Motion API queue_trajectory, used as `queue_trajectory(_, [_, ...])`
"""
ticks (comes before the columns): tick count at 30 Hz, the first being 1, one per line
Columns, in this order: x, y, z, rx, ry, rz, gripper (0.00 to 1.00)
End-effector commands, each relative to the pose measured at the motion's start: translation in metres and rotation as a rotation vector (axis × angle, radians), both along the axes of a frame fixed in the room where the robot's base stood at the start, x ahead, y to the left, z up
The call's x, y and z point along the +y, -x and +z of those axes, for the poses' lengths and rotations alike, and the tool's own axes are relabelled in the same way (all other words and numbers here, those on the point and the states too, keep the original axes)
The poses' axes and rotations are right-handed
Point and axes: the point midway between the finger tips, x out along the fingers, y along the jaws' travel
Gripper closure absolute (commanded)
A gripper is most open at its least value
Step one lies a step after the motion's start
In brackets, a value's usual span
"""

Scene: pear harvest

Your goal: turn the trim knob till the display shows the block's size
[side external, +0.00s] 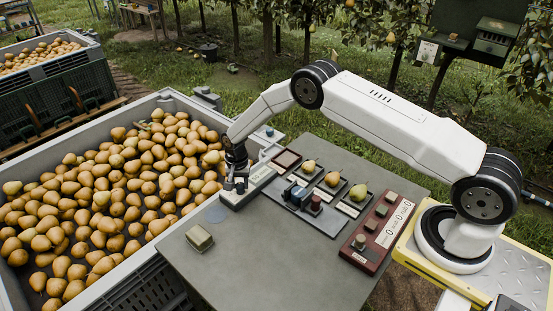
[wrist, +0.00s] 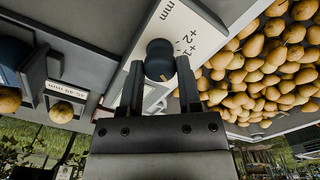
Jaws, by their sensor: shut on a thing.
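My gripper (side external: 236,184) points down over the light grey device (side external: 240,198) near the table's left edge. In the wrist view its two fingers (wrist: 160,88) stand on either side of a dark round knob (wrist: 160,58) and are shut on it. Beside the knob is a white panel (wrist: 184,28) with "mm", "+2" and "+1" markings. In the side view a pale label or display (side external: 260,174) on the device carries small text, too small to read surely. A small olive-green block (side external: 200,237) lies apart on the table, in front of the device.
A grey table (side external: 250,260) has clear room at its front. A dark tray with several pears and blue parts (side external: 304,205) lies right of the device. A large bin (side external: 150,262) of pears adjoins the left.

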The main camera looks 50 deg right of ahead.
Motion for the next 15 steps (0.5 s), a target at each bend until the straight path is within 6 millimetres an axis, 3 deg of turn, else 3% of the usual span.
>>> queue_trajectory(15, [-0.0001, -0.0006, 0.0007, -0.001, 0.000, -0.035, 1.00])
